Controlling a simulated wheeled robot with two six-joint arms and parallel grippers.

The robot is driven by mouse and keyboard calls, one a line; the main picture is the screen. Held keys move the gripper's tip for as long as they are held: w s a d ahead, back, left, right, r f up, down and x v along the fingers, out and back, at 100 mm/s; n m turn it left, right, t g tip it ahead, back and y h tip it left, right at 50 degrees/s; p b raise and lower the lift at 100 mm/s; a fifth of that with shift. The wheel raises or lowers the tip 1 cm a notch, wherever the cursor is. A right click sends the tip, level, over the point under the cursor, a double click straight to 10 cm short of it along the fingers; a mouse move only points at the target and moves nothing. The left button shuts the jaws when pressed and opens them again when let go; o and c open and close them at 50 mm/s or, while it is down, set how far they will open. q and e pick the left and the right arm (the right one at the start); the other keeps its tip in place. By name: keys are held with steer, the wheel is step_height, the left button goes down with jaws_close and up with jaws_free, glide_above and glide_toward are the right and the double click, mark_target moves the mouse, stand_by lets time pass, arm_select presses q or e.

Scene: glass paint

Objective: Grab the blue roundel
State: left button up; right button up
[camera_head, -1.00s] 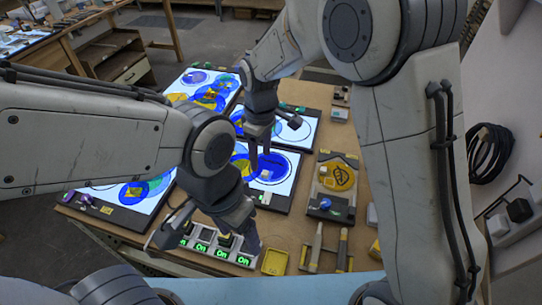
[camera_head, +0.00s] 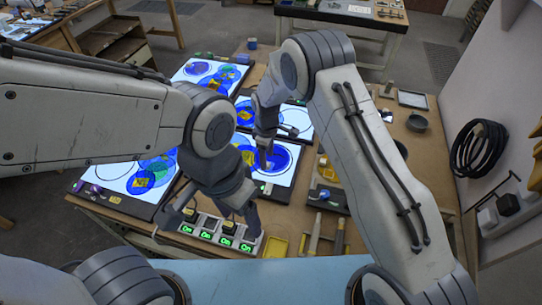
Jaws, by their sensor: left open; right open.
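A blue roundel (camera_head: 281,160) lies on a lit white panel (camera_head: 283,180) right of centre, beside yellow glass pieces. My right gripper (camera_head: 264,157) points down over this roundel's left part and hides some of it. Its jaws are open, and I cannot tell whether the tips touch the glass. My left gripper (camera_head: 212,214) is open and low, over the row of green-lit "On" switches (camera_head: 226,241), with nothing seen in it. Other blue round pieces (camera_head: 198,69) lie on the far left panel, so more than one blue roundel shows.
A yellow tray (camera_head: 271,247) and hand tools (camera_head: 315,233) lie at the table's front. A yellow disc fixture (camera_head: 328,172) and a dark bowl (camera_head: 417,122) stand right of the panels. My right forearm covers part of the table's right side.

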steer(key=shift+w+f+p, duration=0.1)
steer(key=shift+f+p, duration=0.3)
steer(key=shift+f, duration=1.05)
jaws_close()
stand_by(0.3)
